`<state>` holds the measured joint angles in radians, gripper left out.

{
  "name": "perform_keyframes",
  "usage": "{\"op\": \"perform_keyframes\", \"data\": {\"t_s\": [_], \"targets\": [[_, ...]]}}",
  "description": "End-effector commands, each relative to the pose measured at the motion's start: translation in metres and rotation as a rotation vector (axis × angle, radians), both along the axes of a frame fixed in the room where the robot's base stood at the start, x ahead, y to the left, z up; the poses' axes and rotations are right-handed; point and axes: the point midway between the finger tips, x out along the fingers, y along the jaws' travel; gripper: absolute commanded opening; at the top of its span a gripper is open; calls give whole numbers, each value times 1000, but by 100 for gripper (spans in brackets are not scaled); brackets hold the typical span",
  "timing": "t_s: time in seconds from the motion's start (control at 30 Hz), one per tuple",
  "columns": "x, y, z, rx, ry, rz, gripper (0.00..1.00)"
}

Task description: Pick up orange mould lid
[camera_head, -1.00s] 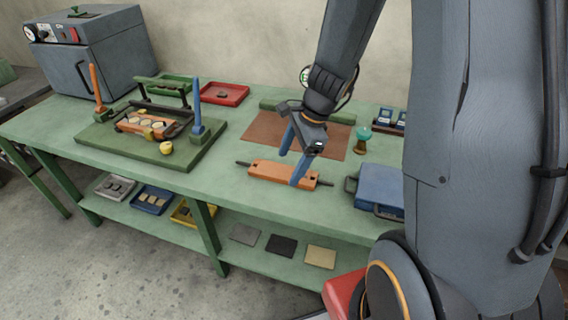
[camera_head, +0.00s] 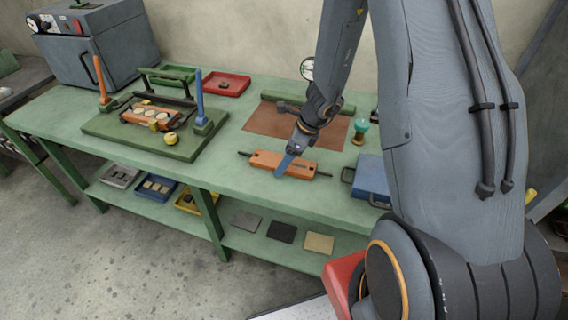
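The orange mould lid (camera_head: 304,167) lies flat near the front edge of the green table, with dark handles sticking out at both ends. My gripper (camera_head: 283,168), with blue fingers, points down at the lid's middle from above. The fingers overlap the lid in the picture. I see the fingers nearly edge-on, so I cannot tell how far apart they are or whether they touch the lid. The orange mould base (camera_head: 133,117) with round pale cavities sits in the dark frame on the green board at left.
A blue case (camera_head: 372,178) stands right of the lid. A brown mat (camera_head: 262,122) lies behind it. The green board (camera_head: 112,128) carries an orange post (camera_head: 101,78) and a blue post (camera_head: 198,95). A red tray (camera_head: 226,85) is at the back. Bare tabletop (camera_head: 222,165) lies left of the lid.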

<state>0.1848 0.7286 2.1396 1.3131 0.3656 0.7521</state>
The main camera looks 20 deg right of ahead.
Motion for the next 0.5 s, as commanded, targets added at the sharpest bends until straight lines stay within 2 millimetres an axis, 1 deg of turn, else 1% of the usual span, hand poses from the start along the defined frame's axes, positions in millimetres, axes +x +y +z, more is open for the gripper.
{"op": "perform_keyframes", "data": {"t_s": [0.1, 0.3, 0.33, 0.47, 0.5], "targets": [[1, 2, -5, 0, 0, 1, 73], [1, 2, -6, 0, -1, 2, 73], [1, 2, -6, 0, -1, 2, 72], [1, 2, -6, 0, -1, 2, 50], [1, 2, -6, 0, -1, 2, 43]]}}
